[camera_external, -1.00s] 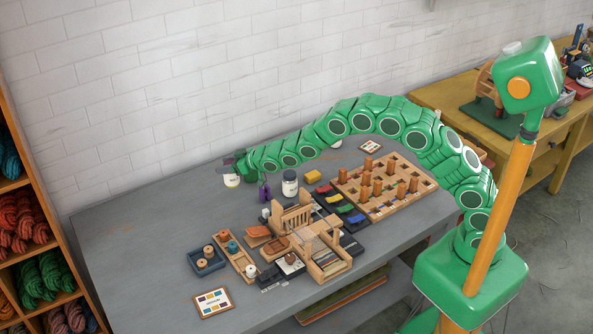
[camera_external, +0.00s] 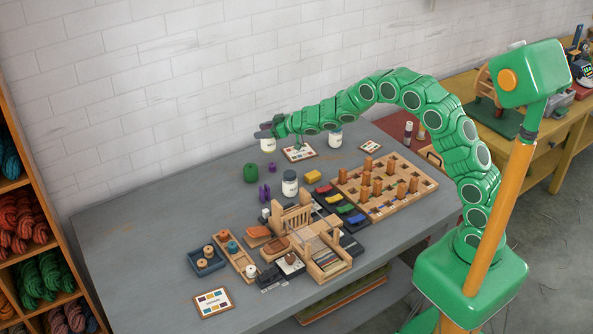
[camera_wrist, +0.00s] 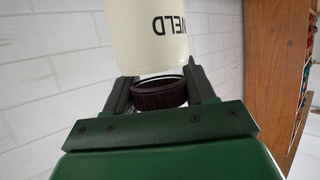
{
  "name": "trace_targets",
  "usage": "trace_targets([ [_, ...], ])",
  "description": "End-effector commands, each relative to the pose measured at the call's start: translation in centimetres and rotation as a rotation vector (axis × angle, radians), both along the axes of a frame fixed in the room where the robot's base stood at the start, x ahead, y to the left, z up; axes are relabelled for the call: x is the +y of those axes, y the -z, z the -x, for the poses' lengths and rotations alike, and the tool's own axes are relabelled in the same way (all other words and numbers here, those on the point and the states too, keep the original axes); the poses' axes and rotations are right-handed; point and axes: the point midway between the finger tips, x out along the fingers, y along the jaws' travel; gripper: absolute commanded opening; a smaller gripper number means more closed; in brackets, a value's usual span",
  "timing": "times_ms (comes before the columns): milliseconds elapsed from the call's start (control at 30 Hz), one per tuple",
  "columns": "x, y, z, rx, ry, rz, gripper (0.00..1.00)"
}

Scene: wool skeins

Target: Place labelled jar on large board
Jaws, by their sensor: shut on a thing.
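My gripper (camera_external: 268,132) is shut on the labelled jar (camera_external: 267,146) at the back of the grey table. The cream jar (camera_wrist: 170,38) fills the top of the wrist view, with upside-down letters reading "ELD" or "WELD". Its dark ribbed lid (camera_wrist: 160,95) sits between my two fingers. I cannot tell its exact height over the table. A white card-like board (camera_external: 299,153) with coloured squares lies just right of the jar. A big wooden peg board (camera_external: 428,186) carries several upright pegs.
A dark-lidded jar (camera_external: 290,184) stands mid-table, and another jar (camera_external: 335,138) stands behind, under my arm. A green item (camera_external: 250,173) and purple items (camera_external: 264,193) stand near the held jar. A small wooden loom (camera_external: 325,248) stands in front. The left tabletop is clear.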

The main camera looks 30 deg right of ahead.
Motion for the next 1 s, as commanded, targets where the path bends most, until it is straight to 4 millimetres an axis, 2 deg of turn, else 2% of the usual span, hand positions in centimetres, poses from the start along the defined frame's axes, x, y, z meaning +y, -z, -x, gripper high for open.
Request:
trace_targets([
  [33,-1.5,-0.2,-0.1,-0.001,0.001,0.0,0.16],
  [167,-4.6,-0.4,0.2,0.001,-0.008,0.003,0.16],
  [200,-5.5,-0.5,0.3,0.002,-0.011,0.003,0.1],
  [367,-9.2,-0.7,0.9,0.0,-0.025,0.001,0.09],
  [700,-16.7,-0.5,3.7,0.003,-0.06,0.0,0.09],
  [867,-19.4,-0.6,5.1,0.0,-0.074,0.0,0.09],
  [1000,-20.7,-0.4,6.1,-0.001,-0.084,-0.001,0.09],
])
